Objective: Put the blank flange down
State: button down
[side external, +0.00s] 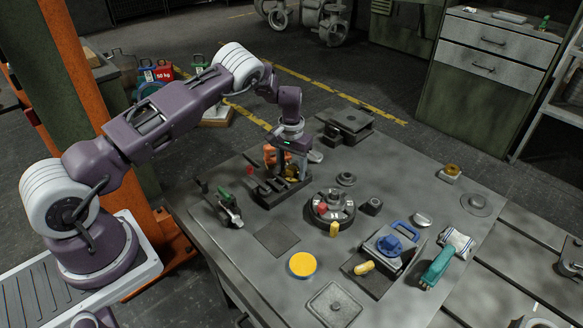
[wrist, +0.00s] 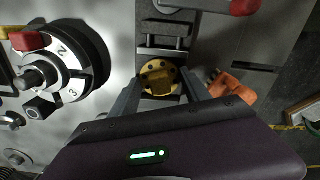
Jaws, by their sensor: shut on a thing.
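The blank flange is a brass-coloured round disc (wrist: 160,76) with small holes and a raised block on it. In the wrist view it sits between the two fingers of my gripper (wrist: 161,90), which is shut on it. In the side view my gripper (side external: 291,164) points down over a dark slotted fixture (side external: 268,194) at the back left of the bench, and a bit of brass shows by the fingers. The fixture's bars (wrist: 163,52) show just beyond the flange in the wrist view. I cannot tell whether the flange touches the fixture.
An orange part (wrist: 232,88) lies close to the right finger. A numbered dial (side external: 332,207) with a red pointer stands right of the fixture. A green-handled clamp (side external: 228,203) stands left. A yellow disc (side external: 302,264) and a blue-handled tool (side external: 390,243) are nearer the front.

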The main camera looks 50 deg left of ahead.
jog(key=shift+c, duration=2.2)
grip_release()
notch_tip(320, 180, up, 7)
jog(key=shift+r, duration=0.1)
